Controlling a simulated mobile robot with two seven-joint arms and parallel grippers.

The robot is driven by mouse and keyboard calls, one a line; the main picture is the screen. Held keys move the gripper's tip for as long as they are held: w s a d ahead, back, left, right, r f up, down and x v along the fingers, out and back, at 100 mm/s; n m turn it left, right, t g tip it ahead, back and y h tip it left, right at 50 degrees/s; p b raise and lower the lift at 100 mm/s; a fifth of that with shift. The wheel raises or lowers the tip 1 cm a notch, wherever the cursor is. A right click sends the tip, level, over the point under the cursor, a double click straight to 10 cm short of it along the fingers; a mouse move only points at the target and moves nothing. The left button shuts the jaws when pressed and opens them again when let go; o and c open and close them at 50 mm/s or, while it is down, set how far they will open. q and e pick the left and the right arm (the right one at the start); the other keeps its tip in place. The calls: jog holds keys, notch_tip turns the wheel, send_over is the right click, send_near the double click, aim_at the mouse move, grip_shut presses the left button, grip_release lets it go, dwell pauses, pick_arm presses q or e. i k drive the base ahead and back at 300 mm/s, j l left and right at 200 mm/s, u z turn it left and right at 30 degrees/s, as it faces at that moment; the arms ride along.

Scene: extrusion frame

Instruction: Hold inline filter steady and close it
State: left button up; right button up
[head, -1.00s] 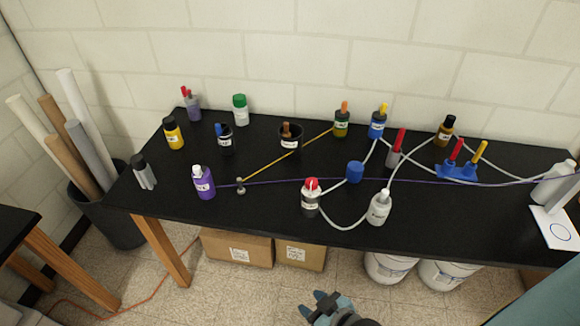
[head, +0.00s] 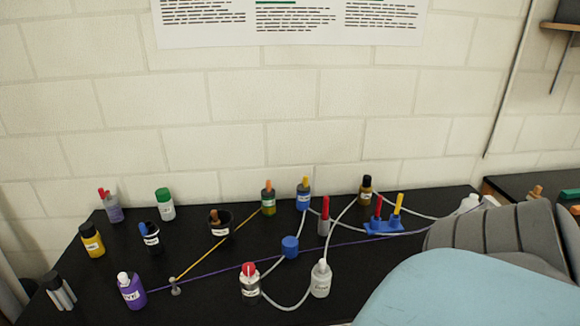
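No part is clearly marked as the inline filter. A blue cylinder (head: 290,246) sits where white tubing runs, near the table's middle, and may be it. A clear bottle with a red top (head: 249,283) and black base stands in front of it to the left; a tube joins it to a white bottle (head: 320,278) on its right. I cannot tell whether any of these is open or closed. Neither gripper is in view, and nothing is seen held.
Several bottles and cups stand on the black table (head: 215,290). A yellow cord and a purple cord cross it near a small grey post (head: 175,286). A blue rack (head: 397,227) holds red and yellow handled items. A large grey and light-blue shape covers the front right.

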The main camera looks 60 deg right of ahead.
aim_at(320, 285)
jog(key=k+l, duration=0.25)
jog(key=l, duration=0.15)
jog(key=k+l, duration=0.2)
jog(key=l, duration=0.15)
jog(key=k+l, duration=0.25)
jog(key=l, duration=0.15)
